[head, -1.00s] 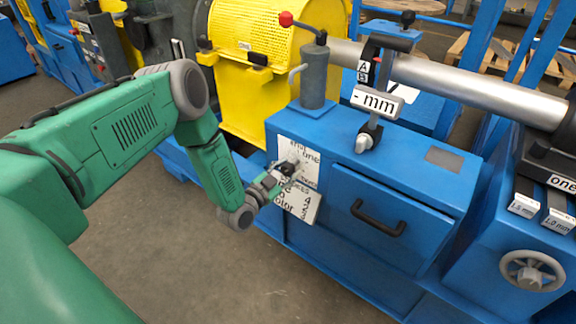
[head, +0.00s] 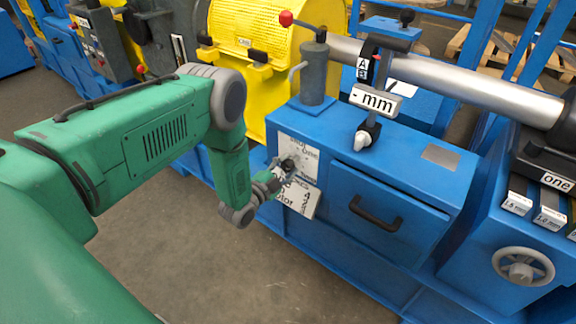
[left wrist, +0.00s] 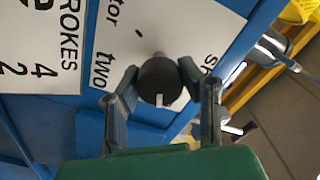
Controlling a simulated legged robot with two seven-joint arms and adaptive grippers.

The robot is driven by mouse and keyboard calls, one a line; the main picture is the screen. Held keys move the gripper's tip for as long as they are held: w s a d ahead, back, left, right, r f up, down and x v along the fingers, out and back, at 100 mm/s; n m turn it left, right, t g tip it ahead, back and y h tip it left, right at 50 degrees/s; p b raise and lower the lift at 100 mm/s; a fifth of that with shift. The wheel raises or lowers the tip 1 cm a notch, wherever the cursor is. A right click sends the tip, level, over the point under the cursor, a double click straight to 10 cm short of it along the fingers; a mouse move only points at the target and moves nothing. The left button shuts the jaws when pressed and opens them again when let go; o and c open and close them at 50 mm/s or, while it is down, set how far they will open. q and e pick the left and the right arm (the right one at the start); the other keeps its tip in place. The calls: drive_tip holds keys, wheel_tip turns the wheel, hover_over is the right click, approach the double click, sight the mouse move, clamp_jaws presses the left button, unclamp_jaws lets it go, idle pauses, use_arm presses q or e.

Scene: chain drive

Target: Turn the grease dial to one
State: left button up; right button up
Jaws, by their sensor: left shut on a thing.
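The grease dial (left wrist: 157,80) is a round dark knob with a white mark on its lower rim in the left wrist view. It stands on a white label (left wrist: 140,32) where "two" reads to the left of the knob and a partly cut-off word beginning "sh" to the right. My left gripper (left wrist: 158,74) is shut on the dial, one finger on each side. In the head view my left gripper (head: 282,169) is at the white label on the blue cabinet's front, partly hiding the knob. My right gripper is not in view.
A second white card (head: 300,199) with "STROKES" text sits just below the label. The blue cabinet (head: 345,135) has a drawer with a black handle (head: 375,215). A grey pump with a red-ball lever (head: 286,18) stands on top. A handwheel (head: 523,267) is at right.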

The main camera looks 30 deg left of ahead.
use_arm(q)
drive_tip(key=shift+s+f, duration=0.2)
drive_tip(key=shift+f, duration=0.05)
drive_tip(key=o, duration=1.2)
drive_tip(key=shift+c, duration=0.2)
drive_tip(key=shift+r, duration=0.1)
drive_tip(key=shift+w, duration=0.1)
drive_tip(key=s, duration=1.2)
drive_tip(key=shift+a, duration=0.45)
